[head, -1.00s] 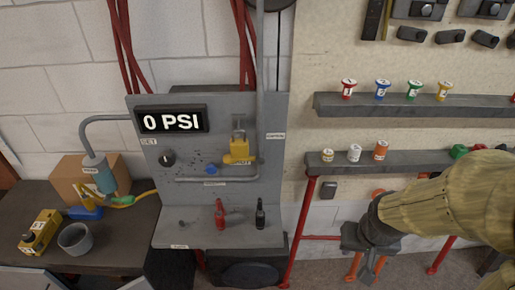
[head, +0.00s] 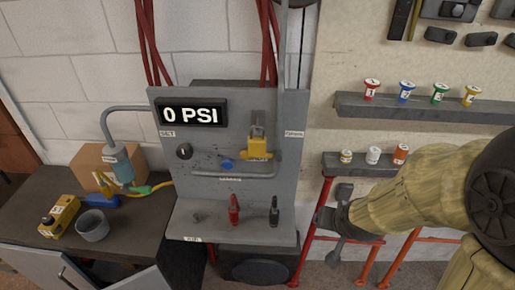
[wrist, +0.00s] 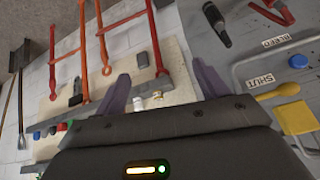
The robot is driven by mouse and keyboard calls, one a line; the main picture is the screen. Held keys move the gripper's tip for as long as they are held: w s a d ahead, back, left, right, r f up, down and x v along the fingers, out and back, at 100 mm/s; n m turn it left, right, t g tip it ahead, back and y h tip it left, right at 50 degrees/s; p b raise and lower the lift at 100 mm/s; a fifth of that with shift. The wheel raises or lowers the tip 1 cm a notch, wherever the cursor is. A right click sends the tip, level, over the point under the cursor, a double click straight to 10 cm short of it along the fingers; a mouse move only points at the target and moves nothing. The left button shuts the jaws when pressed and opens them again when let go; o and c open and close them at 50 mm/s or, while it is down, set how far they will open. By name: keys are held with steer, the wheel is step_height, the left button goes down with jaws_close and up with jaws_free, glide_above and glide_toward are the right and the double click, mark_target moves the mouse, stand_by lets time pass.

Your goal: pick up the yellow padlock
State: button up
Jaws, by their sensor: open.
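The yellow padlock (head: 258,149) hangs on the upper right of the grey panel, below the gauge's level, with its shackle up. It also shows at the right edge of the wrist view (wrist: 297,118), beside a yellow valve handle (wrist: 279,91) and a SHUT label. My gripper (head: 332,222) is to the right of the panel and lower than the padlock, well apart from it. In the wrist view, its two fingers (wrist: 162,88) are spread with nothing held between them.
The grey panel (head: 210,206) has a red tool (head: 234,210) and a black tool (head: 274,212) on its ledge. Shelves (head: 430,108) with coloured spools are on the right wall. Red rails (head: 312,232) stand near my gripper. A dark bench (head: 140,225) is at left.

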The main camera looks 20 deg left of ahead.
steer(key=w+a+t, duration=0.2)
steer(key=a+t, duration=0.1)
steer(key=a, duration=0.4)
steer(key=n+t+y, duration=0.2)
steer(key=t+y, duration=0.1)
steer(key=t, duration=0.5)
glide_toward(256, 147)
steer(key=v, duration=0.5)
steer(key=shift+s+f, duration=0.1)
steer(key=shift+s, duration=0.1)
steer(key=shift+w, duration=0.1)
steer(key=p+x, duration=0.4)
steer(key=x, duration=0.7)
steer(key=shift+w+r+p, duration=0.25)
steer(key=shift+w+p, duration=0.05)
steer(key=shift+w+a+f, duration=0.1)
steer(key=shift+w, duration=0.2)
